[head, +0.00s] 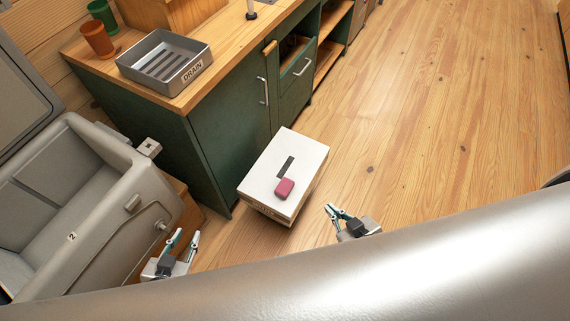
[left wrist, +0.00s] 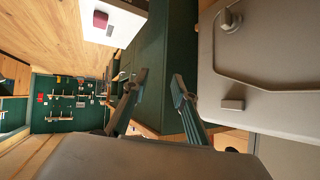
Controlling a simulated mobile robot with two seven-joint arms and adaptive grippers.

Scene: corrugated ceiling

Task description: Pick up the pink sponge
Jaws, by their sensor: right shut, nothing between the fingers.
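The pink sponge (head: 284,188) lies on the white top of a box (head: 309,159) on the floor, beside a dark slot. It also shows in the left wrist view (left wrist: 100,19), near the top edge. My left gripper (head: 186,236) is open and empty, to the left of the box and lower in the head view. Its spread fingers also show in the left wrist view (left wrist: 159,78), apart from the sponge. My right gripper (head: 330,209) is shut and empty, just right of the box and apart from the sponge.
A grey open container (head: 120,190) stands at the left, close to my left gripper. A green cabinet (head: 228,123) with a wooden top stands behind the box and bears a grey drain tray (head: 135,72) and two cups (head: 98,41). Wooden floor (head: 430,110) is clear at the right.

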